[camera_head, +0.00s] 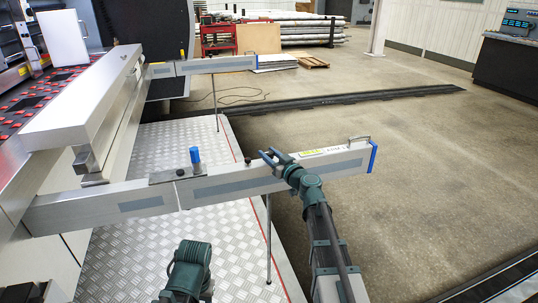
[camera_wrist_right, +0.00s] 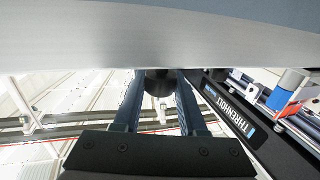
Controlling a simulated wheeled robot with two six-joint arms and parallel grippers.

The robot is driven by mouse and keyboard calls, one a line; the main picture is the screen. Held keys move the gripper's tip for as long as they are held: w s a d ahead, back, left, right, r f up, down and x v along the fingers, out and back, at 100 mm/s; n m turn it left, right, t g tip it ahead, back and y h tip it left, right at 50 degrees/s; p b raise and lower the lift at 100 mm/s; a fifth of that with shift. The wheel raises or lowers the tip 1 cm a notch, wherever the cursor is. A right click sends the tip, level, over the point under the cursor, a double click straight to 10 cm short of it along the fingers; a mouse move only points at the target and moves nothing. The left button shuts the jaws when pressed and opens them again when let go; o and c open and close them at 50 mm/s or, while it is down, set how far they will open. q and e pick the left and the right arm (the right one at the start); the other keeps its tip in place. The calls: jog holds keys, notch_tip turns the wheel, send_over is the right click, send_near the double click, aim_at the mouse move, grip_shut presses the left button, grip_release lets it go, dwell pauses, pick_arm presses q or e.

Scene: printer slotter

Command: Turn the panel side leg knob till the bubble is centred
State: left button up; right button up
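The near metal beam (camera_head: 225,185) runs across the head view; a thin leg (camera_head: 268,240) stands under it. A small dark knob-like part (camera_head: 248,161) shows at the beam's top edge. My right gripper (camera_head: 268,153) is at the beam, its two fingers spread beside that part. In the right wrist view, a round black knob (camera_wrist_right: 158,82) shows between the two fingertips, below the beam's grey face (camera_wrist_right: 100,45); I cannot tell whether they touch it. A blue-topped post (camera_head: 195,155) stands on the beam farther left. No level bubble can be made out.
A second beam (camera_head: 220,65) with its own thin leg (camera_head: 215,105) lies farther back. A chequered metal platform (camera_head: 215,240) spreads below the near beam. The concrete floor (camera_head: 440,170) at right is open. A red cart (camera_head: 218,38) stands at the back.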

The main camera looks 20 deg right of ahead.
grip_shut()
jog(key=shift+a+m+h, duration=0.1)
jog(key=shift+m+h, duration=0.2)
jog(key=shift+h, duration=0.1)
jog(key=m+h, duration=0.2)
jog(key=h, duration=0.2)
jog(key=shift+a+m+t, duration=0.1)
jog(key=shift+m+t, duration=0.3)
jog(key=m+g+h, duration=0.1)
jog(key=m+h, duration=0.1)
jog(key=h, duration=0.2)
jog(key=m+g+h, duration=0.1)
jog(key=m+h, duration=0.2)
jog(key=h, duration=0.1)
jog(key=shift+w+h, duration=0.2)
jog(key=shift+h, duration=0.1)
jog(key=m+g+h, duration=0.4)
jog(key=h, duration=0.1)
jog(key=shift+m, duration=0.3)
jog(key=shift+s+m+g+h, duration=0.15)
jog(key=shift+m+g+h, duration=0.15)
jog(key=shift+h, duration=0.1)
